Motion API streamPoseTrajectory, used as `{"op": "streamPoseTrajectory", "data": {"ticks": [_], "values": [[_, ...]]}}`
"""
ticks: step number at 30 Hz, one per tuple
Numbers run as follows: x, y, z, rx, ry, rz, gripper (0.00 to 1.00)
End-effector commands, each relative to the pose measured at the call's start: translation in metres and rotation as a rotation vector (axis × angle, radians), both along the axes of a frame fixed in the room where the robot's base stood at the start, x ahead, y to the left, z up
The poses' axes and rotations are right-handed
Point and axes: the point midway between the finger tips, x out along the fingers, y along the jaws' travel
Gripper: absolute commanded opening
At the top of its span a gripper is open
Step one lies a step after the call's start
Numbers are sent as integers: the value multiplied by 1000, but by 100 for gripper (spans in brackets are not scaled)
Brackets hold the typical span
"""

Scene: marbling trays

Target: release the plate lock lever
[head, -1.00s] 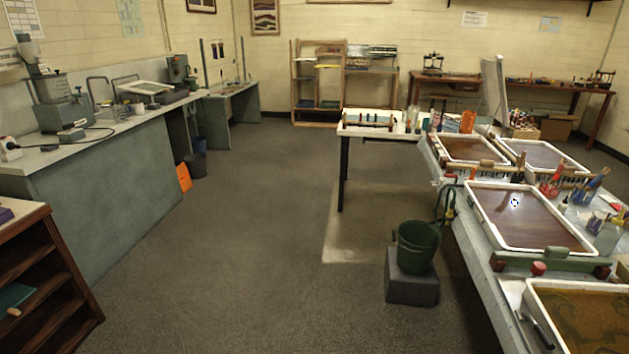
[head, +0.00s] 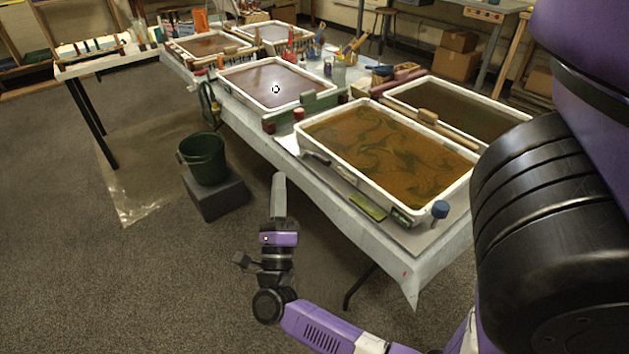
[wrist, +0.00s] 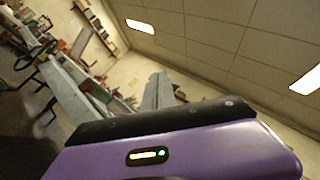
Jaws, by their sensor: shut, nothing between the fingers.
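I cannot make out a plate lock lever in the head view or the wrist view. My gripper (head: 279,180) is raised in front of the marbling table, over the floor, with its narrow grey fingers pointing up. The fingers look closed together with nothing between them. They also show in the wrist view (wrist: 158,88), pointing away towards the wall and ceiling. My gripper appears apart from every object around it.
The marbling table (head: 398,234) carries several white-rimmed trays, the nearest holding a swirled orange-brown bath (head: 385,145). A green bucket (head: 204,160) stands on a grey block (head: 216,196) left of my gripper. The floor (head: 150,280) at the lower left is clear.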

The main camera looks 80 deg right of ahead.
Motion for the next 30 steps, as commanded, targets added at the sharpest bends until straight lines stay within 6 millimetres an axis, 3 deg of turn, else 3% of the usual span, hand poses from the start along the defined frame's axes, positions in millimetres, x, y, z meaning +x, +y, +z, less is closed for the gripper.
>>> {"op": "streamPoseTrajectory", "data": {"ticks": [3, 9, 18, 30], "values": [[3, -37, -23, 93, -260, -100, 0], [5, -74, -59, 215, -666, -282, 0], [16, -83, -90, 292, -988, -466, 0], [17, -82, -91, 298, -1018, -485, 0]]}}
